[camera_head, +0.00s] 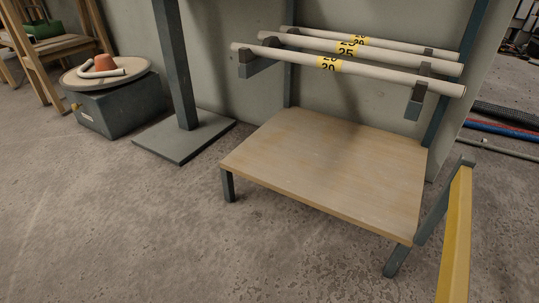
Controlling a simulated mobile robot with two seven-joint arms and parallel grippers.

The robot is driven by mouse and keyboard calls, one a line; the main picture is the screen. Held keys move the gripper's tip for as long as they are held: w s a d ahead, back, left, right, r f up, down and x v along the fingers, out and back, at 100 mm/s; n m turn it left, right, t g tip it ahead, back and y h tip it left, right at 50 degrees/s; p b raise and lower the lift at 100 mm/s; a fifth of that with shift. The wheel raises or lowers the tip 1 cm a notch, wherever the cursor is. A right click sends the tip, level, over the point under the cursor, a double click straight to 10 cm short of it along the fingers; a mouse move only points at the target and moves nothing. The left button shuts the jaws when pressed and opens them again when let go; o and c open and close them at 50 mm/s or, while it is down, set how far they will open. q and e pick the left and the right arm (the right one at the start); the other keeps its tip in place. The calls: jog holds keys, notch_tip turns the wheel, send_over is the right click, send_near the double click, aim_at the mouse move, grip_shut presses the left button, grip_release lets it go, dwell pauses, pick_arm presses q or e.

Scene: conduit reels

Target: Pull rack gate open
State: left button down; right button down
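The rack stands in the middle and right, with a wooden lower shelf (325,170) on dark legs. A yellow bar (456,235), which looks like the rack gate, is at the lower right beside the shelf's right front corner. Its top end meets a dark bar (433,205), and its lower end is cut off by the picture's bottom edge. The rack's front appears unblocked by the bar. Neither of my grippers shows.
Several pale pipes with yellow number labels (329,64) lie on brackets above the shelf. A post with a square base (185,137) stands left of the rack. A grey box with a round top (120,108) is farther left. The floor (130,230) in front is clear.

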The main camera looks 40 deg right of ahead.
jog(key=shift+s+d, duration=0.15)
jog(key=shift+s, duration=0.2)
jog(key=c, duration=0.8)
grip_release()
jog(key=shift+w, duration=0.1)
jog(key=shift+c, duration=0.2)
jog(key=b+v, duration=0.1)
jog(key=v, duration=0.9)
jog(key=shift+b, duration=0.4)
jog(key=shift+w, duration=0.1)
